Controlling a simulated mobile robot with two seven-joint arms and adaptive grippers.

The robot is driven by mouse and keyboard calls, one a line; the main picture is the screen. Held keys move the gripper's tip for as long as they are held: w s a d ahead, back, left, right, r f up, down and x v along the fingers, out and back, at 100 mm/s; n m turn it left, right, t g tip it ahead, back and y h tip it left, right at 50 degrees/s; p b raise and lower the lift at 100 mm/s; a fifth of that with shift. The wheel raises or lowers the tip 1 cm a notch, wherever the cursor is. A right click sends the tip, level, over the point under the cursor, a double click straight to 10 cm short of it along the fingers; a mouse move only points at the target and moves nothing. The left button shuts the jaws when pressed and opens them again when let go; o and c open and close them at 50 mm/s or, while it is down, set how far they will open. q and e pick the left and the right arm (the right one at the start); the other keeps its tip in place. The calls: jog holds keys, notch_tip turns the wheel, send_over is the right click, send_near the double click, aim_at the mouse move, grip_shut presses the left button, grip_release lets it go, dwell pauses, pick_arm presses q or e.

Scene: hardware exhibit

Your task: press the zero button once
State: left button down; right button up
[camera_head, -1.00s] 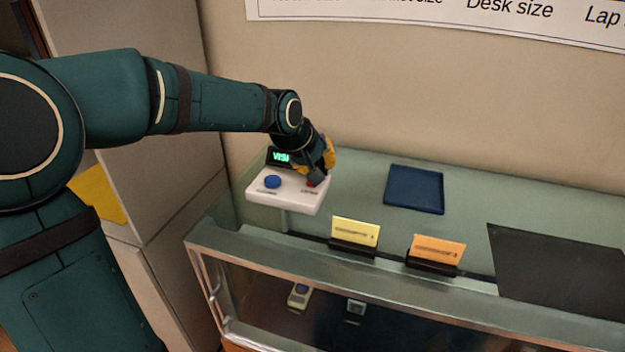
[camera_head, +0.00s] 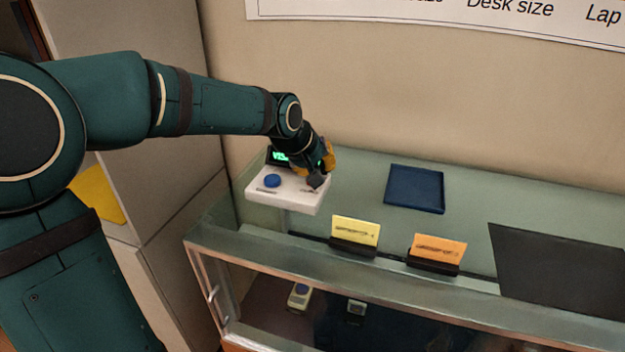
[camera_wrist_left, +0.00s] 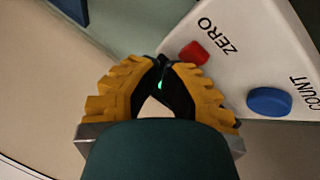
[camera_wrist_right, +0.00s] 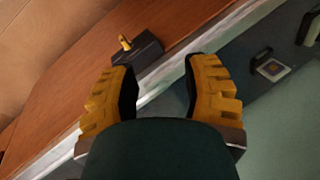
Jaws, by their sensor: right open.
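A white box (camera_head: 262,196) with a blue button (camera_head: 272,181) and a green-lit display (camera_head: 280,156) stands on the glass counter. In the left wrist view the red button (camera_wrist_left: 194,53) is labelled ZERO and the blue button (camera_wrist_left: 269,101) is labelled COUNT. My left gripper (camera_head: 316,181) is shut and empty, pointing down over the right part of the box. It hides the red button in the head view. In the left wrist view its fingertips (camera_wrist_left: 164,64) appear just beside the red button; I cannot tell whether they touch it. My right gripper (camera_wrist_right: 165,72) is open and empty.
A blue tray (camera_head: 414,190), a yellow card (camera_head: 355,232), an orange card (camera_head: 438,249) and a dark mat (camera_head: 560,265) lie or stand on the counter to the right. The right wrist view shows a black block with a brass piece (camera_wrist_right: 135,50) on wood.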

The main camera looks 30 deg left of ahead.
pick_arm(q)
jog(key=shift+f+b, duration=0.35)
jog(key=shift+f, duration=0.1)
dwell(0.6)
jog(key=shift+r, duration=0.1)
jog(key=shift+r+p, duration=0.7)
jog(key=shift+r, duration=0.1)
notch_tip(320, 180, up, 5)
jog(key=p, duration=0.4)
dwell(0.3)
dwell(0.7)
